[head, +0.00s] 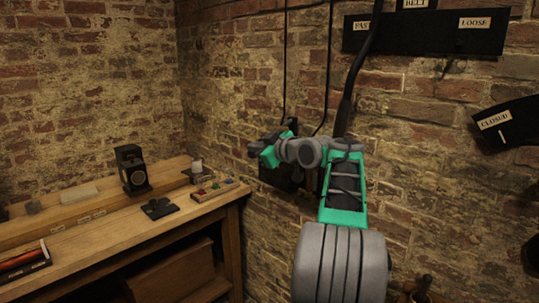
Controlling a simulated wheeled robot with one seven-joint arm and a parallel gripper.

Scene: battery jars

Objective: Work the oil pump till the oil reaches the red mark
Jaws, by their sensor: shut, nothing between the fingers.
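My gripper (256,151) is at the end of my green and grey arm, in front of the brick wall. It is small in the picture, shut and empty. It is close to a black wall-mounted box (293,127), which my arm partly covers; I cannot tell whether they touch. I cannot make out an oil pump, an oil level or a red mark for certain. A small brownish fitting (420,287) at the bottom right is too dark to identify.
A wooden bench (120,229) at left holds a black lamp-like box (132,170), a small pale jar (197,171), a tray with coloured pieces (214,190) and a red item (20,261). Black labelled plates (425,33) and a "CLOSED" plate (507,122) are on the wall.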

